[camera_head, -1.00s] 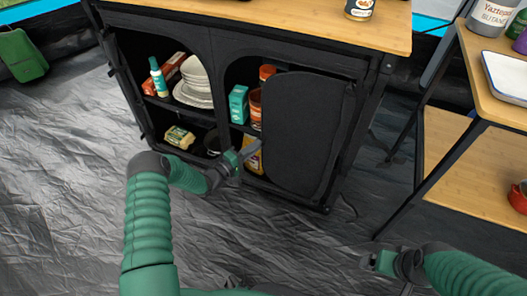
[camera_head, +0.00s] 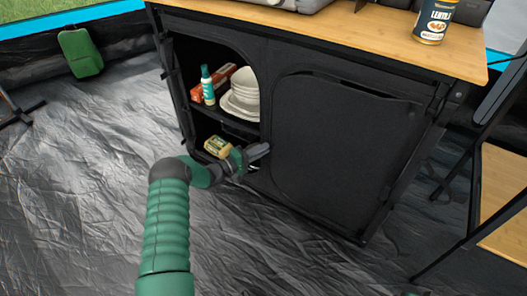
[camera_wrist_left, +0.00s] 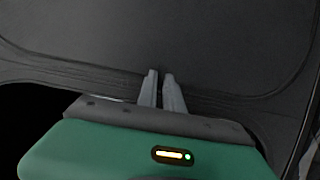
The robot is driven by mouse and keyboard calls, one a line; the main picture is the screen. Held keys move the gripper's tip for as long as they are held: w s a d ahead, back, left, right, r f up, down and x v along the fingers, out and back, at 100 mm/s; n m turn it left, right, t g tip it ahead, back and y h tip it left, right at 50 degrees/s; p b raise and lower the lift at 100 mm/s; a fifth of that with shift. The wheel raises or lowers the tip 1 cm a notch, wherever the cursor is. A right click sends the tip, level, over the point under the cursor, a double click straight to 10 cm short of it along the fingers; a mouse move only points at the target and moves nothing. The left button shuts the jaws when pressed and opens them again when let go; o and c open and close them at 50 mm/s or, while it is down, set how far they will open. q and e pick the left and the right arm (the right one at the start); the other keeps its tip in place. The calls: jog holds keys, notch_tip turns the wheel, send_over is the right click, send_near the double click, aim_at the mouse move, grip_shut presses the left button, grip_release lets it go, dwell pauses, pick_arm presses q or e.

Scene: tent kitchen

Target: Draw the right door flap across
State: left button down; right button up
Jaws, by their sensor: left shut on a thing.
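The right door flap (camera_head: 335,140) is a dark fabric panel that now lies across the right opening of the black cabinet (camera_head: 225,25) and hides what is inside. My left gripper (camera_head: 262,150) is at the flap's left edge, beside the cabinet's middle divider, and is shut on that edge. In the left wrist view the two grey fingers (camera_wrist_left: 162,92) are close together against the dark flap (camera_wrist_left: 160,45). The fabric between the fingertips is hard to make out. My right gripper is not in view.
The left opening is uncovered, with plates (camera_head: 240,95), a teal-capped bottle (camera_head: 207,85) and a yellow-green packet (camera_head: 218,147) on its shelves. A wooden table (camera_head: 505,205) stands at the right. The crinkled floor (camera_head: 90,190) at the left is clear.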

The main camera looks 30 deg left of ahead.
pick_arm(q)
jog(key=shift+s+a+f, duration=0.1)
jog(key=shift+a+f, duration=0.15)
jog(key=shift+f, duration=0.05)
jog(key=c, duration=1.6)
grip_release()
jog(key=shift+a, duration=0.1)
jog(key=shift+o, duration=0.6)
jog(key=shift+r, duration=0.1)
jog(key=p+v, duration=0.7)
jog(key=v, duration=0.9)
jog(key=shift+s, duration=0.35)
jog(key=shift+a, duration=0.1)
